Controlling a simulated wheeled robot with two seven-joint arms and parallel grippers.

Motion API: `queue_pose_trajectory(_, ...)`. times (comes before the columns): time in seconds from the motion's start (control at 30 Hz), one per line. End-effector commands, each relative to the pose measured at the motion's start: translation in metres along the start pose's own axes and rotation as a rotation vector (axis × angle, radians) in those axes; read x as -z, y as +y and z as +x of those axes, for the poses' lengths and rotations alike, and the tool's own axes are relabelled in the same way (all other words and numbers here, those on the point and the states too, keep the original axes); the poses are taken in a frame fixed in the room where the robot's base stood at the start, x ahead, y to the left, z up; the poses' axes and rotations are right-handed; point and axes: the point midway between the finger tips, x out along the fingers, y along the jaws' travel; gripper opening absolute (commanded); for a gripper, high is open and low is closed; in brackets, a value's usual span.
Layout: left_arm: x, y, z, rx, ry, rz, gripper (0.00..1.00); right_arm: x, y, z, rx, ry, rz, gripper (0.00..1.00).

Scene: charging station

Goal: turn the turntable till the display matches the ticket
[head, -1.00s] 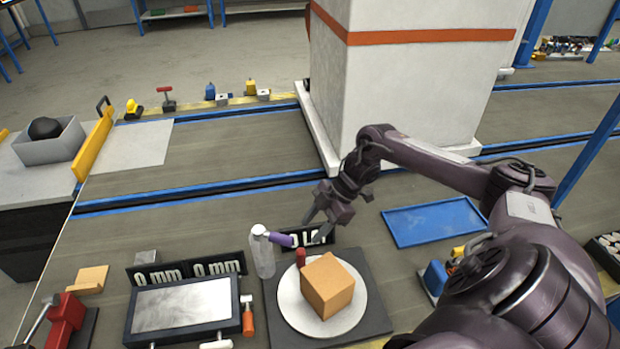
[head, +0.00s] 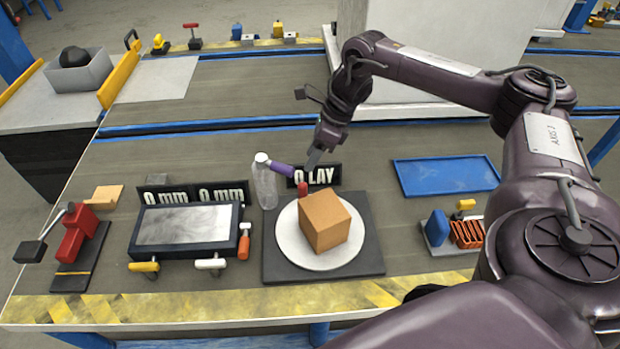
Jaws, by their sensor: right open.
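The turntable is a round white disc (head: 291,246) on a dark square base (head: 368,262). An orange-tan box (head: 325,221) sits on the disc, and a red peg (head: 302,188) stands at its far rim. Behind it a black display (head: 323,177) shows white characters that look like "0 LAY", partly covered at its left. My right gripper (head: 314,160) is open and points down just above the display, beyond the disc; it appears apart from the peg and box. I cannot pick out a ticket. My left gripper is not in view.
A clear bottle (head: 265,187) and a purple-handled item (head: 282,170) stand close to the disc's left. Further left are a grey-topped plate (head: 185,225), "0 mm" displays (head: 222,193) and a red clamp (head: 77,235). A blue tray (head: 446,176) lies to the right.

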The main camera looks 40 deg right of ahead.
Motion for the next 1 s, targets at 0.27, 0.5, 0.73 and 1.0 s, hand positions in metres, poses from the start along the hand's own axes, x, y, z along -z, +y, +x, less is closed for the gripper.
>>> queue_pose_trajectory(0.27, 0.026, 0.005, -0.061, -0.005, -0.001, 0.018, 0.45, 0.008, -0.010, 0.017, 0.026, 0.033, -0.336, 0.45)
queue_pose_trajectory(0.5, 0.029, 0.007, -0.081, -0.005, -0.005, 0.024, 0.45, 0.009, -0.011, 0.029, 0.026, 0.042, -0.397, 0.45)
queue_pose_trajectory(0.73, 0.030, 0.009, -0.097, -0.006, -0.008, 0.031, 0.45, 0.010, -0.012, 0.066, 0.025, 0.042, -0.394, 0.45)
queue_pose_trajectory(1.0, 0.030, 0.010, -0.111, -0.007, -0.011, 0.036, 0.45, 0.011, -0.013, 0.092, 0.028, 0.041, -0.392, 0.45)
